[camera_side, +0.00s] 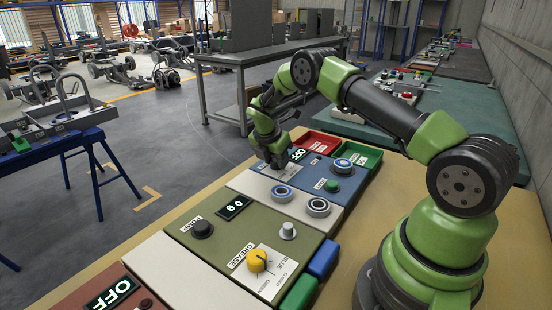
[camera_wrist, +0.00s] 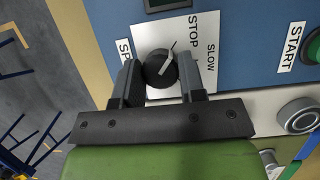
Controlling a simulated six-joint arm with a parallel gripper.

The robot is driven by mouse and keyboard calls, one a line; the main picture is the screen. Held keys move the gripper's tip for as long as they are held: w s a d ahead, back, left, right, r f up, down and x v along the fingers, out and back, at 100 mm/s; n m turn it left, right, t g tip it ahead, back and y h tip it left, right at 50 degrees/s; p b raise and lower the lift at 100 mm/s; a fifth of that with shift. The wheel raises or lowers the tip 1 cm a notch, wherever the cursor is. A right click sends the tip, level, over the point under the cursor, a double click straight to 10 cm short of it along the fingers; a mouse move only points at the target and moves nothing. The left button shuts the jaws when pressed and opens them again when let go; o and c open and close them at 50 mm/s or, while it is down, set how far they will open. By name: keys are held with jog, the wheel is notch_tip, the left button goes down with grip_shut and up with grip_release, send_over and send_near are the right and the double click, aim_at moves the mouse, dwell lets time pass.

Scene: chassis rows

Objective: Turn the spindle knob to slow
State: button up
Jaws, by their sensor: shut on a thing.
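The spindle knob (camera_wrist: 157,70) is black and round with a white pointer line, on a white label plate (camera_wrist: 181,24) in the wrist view. The words STOP and SLOW stand to its upper right and right. The pointer runs toward the upper right, near STOP; I cannot tell its exact mark. My gripper (camera_wrist: 161,78) is shut on the knob, one finger on each side. In the side view my gripper (camera_side: 276,164) reaches down to the blue panel (camera_side: 316,170) and hides the knob.
An olive panel (camera_side: 190,258) with a yellow grease knob (camera_side: 257,260) is nearer the camera. Red (camera_side: 318,140) and green (camera_side: 362,155) trays lie behind.

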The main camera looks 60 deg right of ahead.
aim_at(272, 161)
jog(key=shift+m, duration=0.3)
jog(key=m+g, duration=0.1)
jog(key=m, duration=0.2)
jog(key=shift+w+g, duration=0.1)
jog(key=shift+g, duration=0.2)
jog(key=shift+m+g+y, duration=0.3)
jog(key=shift+m+g, duration=0.2)
jog(key=shift+m, duration=1.1)
jog(key=o, duration=0.9)
jog(key=r, duration=0.6)
jog(key=a+r, duration=0.1)
jog(key=r, duration=0.2)
jog(key=shift+w+r, duration=0.3)
jog(key=shift+r, duration=0.1)
